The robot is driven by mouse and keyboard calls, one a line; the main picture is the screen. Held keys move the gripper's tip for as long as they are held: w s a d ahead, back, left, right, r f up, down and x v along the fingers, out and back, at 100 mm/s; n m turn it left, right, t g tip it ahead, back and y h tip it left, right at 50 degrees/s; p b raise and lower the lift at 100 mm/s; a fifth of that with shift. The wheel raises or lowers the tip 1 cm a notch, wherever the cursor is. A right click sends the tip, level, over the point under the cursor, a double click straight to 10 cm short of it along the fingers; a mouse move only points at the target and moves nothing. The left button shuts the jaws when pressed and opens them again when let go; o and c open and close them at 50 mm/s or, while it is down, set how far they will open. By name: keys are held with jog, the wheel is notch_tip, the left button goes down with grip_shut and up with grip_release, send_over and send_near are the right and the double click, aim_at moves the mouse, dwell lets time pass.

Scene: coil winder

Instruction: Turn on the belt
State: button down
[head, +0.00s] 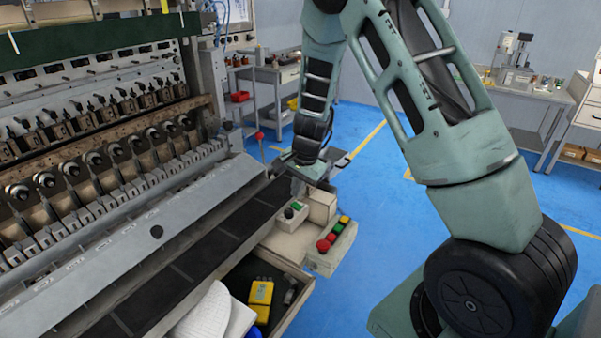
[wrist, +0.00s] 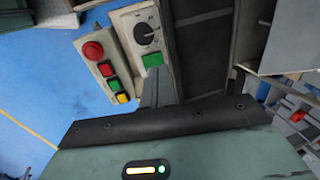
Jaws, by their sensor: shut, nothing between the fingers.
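The control box (head: 282,218) at the end of the coil winder has a green button (head: 297,206) and a black knob (head: 289,213). In the wrist view the knob (wrist: 147,33) sits above the green button (wrist: 152,60). My gripper (head: 299,187) points down over this box and is shut and empty. In the wrist view its fingertips (wrist: 155,72) overlap the lower edge of the green button; I cannot tell whether they touch it. The dark belt (head: 190,255) runs along the front of the winder.
A second button box (head: 330,248) with red, green and yellow buttons stands beside the control box. An open drawer (head: 285,270) below holds a yellow device (head: 261,293). A red-knobbed lever (head: 260,137) stands behind. Blue floor is free on the right.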

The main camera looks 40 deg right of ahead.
aim_at(294, 205)
jog(key=shift+x, duration=1.55)
jog(key=shift+r+p, duration=0.1)
jog(key=shift+p, duration=0.4)
jog(key=shift+a+r+g+p, duration=0.1)
jog(key=shift+g+p, duration=0.2)
jog(key=shift+p, duration=0.9)
jog(key=shift+w+f+p, duration=0.1)
jog(key=shift+f+p, duration=0.15)
jog(key=shift+p, duration=0.2)
jog(key=shift+f+b, duration=0.25)
jog(key=shift+b, duration=0.1)
